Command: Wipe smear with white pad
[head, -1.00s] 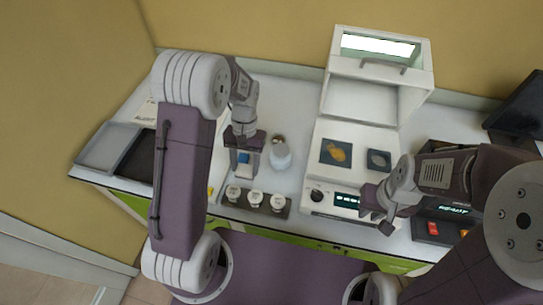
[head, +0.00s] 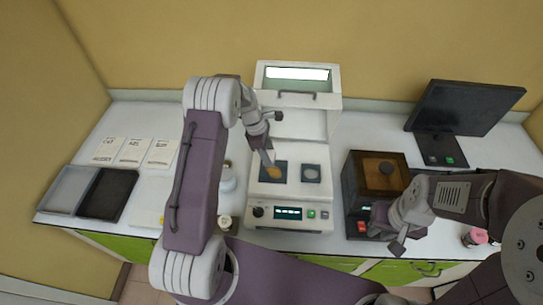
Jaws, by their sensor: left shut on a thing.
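An orange-yellow smear (head: 275,173) lies on the left dark square plate (head: 285,181) of a white instrument (head: 300,214). My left gripper (head: 266,158) reaches down from above, with its tips at the upper left of the smear. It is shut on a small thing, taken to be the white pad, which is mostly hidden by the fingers. I cannot tell whether it touches the plate. My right gripper (head: 387,234) has its fingers apart and is empty, in front of a dark box with a brown top (head: 380,172).
A second dark plate (head: 311,173) with a grey disc lies right of the smear. The instrument's raised hood (head: 299,88) stands behind. A white jar (head: 228,180) is partly hidden by my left arm. Trays (head: 107,195) and labelled sheets lie left; a monitor (head: 462,107) stands right.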

